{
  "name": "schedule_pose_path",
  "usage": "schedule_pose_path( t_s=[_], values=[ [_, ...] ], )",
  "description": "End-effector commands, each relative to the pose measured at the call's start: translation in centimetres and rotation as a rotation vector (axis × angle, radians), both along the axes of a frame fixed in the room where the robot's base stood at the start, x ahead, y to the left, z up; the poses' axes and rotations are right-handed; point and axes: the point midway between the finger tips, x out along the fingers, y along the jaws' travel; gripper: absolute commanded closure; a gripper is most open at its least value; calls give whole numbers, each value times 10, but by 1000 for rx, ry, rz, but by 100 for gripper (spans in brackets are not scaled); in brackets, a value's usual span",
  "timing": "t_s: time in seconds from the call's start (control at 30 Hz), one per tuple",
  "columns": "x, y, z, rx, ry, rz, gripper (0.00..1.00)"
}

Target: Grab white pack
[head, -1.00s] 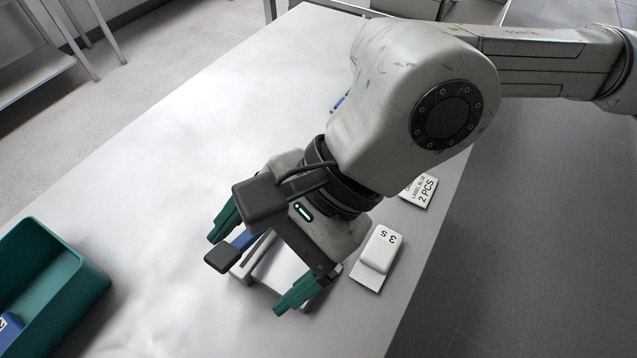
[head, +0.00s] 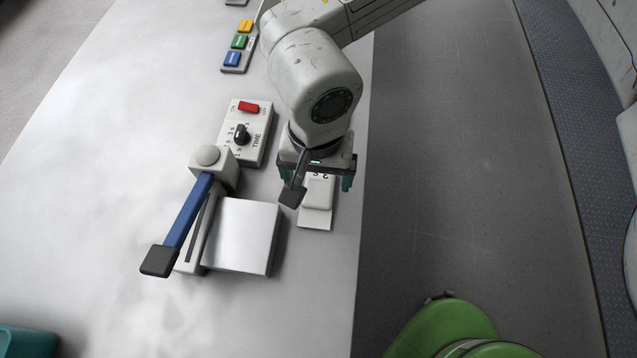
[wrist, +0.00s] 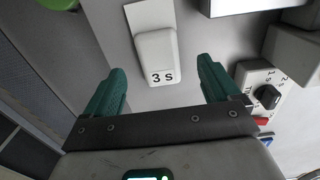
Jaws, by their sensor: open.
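A small white block marked "3 S" (head: 318,190) lies on a white card (head: 314,222) near the table's right edge. It looks like the white pack. In the wrist view the block (wrist: 156,50) lies ahead of the fingers and between their lines, with its marked end towards me. My gripper (head: 316,178) is open over the marked end, its green fingers on either side. No finger is seen touching the block. In the head view the gripper hides part of the marking. Height above the table is hard to tell.
A blue-handled lever device (head: 186,222) with a flat white plate (head: 243,236) stands left of the block. A TIME dial box (head: 247,133) and a panel of coloured buttons (head: 238,45) are behind. A teal bin (head: 22,342) is at lower left. Open table lies left.

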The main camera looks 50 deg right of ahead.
Motion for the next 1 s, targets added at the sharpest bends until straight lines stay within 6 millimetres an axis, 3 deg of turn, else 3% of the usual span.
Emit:
schedule_pose_path(
  t_s=[0.3,0.57,1.0],
  values=[
    [-1,-1,-39,4,2,-1,11],
    [-1,-2,-42,1,0,0,11],
    [-1,-2,-42,2,0,-1,51]
  ],
)
